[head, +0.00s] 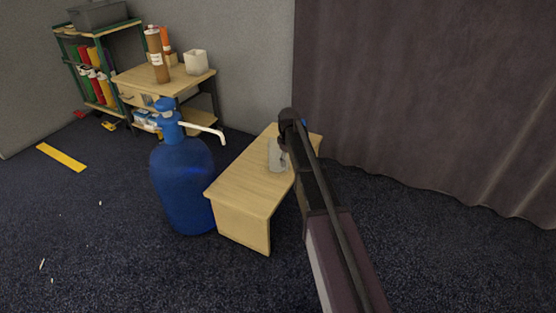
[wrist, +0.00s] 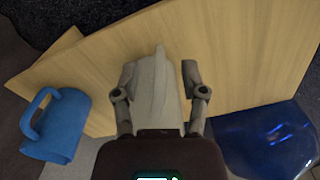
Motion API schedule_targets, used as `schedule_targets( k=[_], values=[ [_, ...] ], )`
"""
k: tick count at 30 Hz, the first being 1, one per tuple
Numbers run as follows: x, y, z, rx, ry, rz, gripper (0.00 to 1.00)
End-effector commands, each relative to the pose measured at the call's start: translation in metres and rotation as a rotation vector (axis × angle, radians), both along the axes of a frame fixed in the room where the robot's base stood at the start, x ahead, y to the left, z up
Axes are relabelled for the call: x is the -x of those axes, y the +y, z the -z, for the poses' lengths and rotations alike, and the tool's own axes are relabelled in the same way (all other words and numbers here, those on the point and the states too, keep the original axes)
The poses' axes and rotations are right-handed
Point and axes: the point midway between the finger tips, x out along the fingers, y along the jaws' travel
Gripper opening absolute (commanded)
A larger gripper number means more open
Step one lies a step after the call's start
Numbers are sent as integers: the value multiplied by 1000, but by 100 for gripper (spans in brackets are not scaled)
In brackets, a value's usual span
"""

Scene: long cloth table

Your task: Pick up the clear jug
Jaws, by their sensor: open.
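The clear jug (head: 276,156) looks pale grey and stands on a light wooden table (head: 240,187). In the wrist view the jug (wrist: 153,88) shows between the two fingers of my gripper (wrist: 160,72). The fingers are apart, one on each side of it, with a visible gap at the right finger. I cannot tell whether the left finger touches it. In the head view my arm hides part of the jug's right side and most of the gripper.
A blue mug (wrist: 62,125) stands close by, left in the wrist view. A large blue bottle with a pump (head: 183,180) stands on the floor beside the table. A brown curtain (head: 420,90) hangs behind. A workbench (head: 190,82) and shelf (head: 90,60) stand at the back left.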

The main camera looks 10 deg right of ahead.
Motion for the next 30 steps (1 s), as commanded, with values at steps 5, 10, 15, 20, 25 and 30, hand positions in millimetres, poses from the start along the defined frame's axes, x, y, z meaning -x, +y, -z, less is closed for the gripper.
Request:
schedule_targets(
  k=[5,10,15,20,25,30],
  values=[
    [0,0,0,0,0,0,55],
    [0,0,0,0,0,0,8],
    [0,0,0,0,0,0,0],
    [0,0,0,0,0,-1,0],
    [0,1,-1,0,0,-1,0],
    [0,1,-5,0,0,-1,0]
  ],
)
